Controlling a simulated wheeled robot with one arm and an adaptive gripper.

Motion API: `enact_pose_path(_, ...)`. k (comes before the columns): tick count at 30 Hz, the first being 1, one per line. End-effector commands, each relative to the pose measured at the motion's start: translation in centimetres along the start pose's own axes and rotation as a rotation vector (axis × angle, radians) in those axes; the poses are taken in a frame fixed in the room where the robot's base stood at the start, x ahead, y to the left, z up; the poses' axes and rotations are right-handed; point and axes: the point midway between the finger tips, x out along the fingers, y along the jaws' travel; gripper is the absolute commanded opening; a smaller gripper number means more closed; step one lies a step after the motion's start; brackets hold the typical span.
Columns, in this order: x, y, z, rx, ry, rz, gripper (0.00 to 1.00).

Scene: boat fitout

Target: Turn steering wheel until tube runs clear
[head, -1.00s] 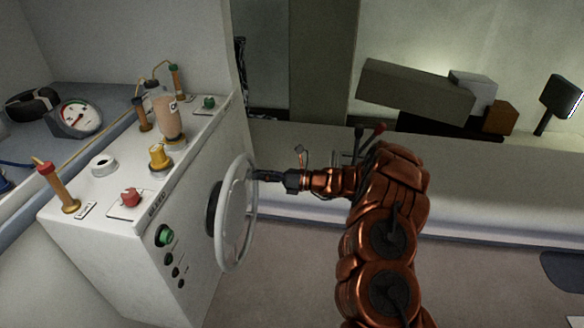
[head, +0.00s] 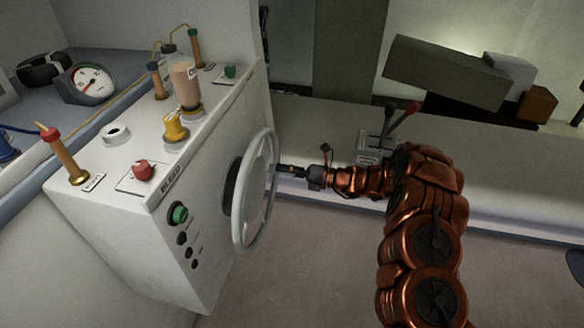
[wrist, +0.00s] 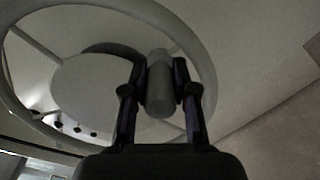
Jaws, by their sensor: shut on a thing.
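The white steering wheel (head: 240,223) stands upright on the side of the white console (head: 85,225). In the wrist view its rim (wrist: 205,62) curves behind my gripper (wrist: 162,95). The two fingers are closed around a grey cylindrical knob (wrist: 160,88) at the wheel's rim. In the head view my gripper (head: 282,168) meets the rim at its right side. Tubes stand on the console top: a clear bottle with tan liquid (head: 186,85), an orange-brown tube with red cap (head: 65,155) at the near left, and two more tubes at the back (head: 196,48).
A red knob (head: 143,170), a yellow knob (head: 175,128), a white ring (head: 116,134) and a green button (head: 179,214) are on the console. A dial gauge (head: 90,84) sits behind. A lever box (head: 376,146) stands on the bench beyond my arm. The floor right of the console is clear.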

Motion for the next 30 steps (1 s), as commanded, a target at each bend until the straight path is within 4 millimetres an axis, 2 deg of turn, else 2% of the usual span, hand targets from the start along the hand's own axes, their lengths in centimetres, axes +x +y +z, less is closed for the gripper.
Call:
enact_pose_path(13, 0.06, -0.14, -0.26, 0.0, 0.003, -0.001, 0.0)
enact_pose_path(14, 0.05, -0.14, -0.26, 0.0, 0.003, -0.001, 0.29)
enact_pose_path(20, 0.05, -0.1, -0.21, -0.001, 0.003, 0.0, 0.5)
enact_pose_path(30, -0.12, -0.07, -0.15, -0.001, 0.002, 0.0, 0.51)
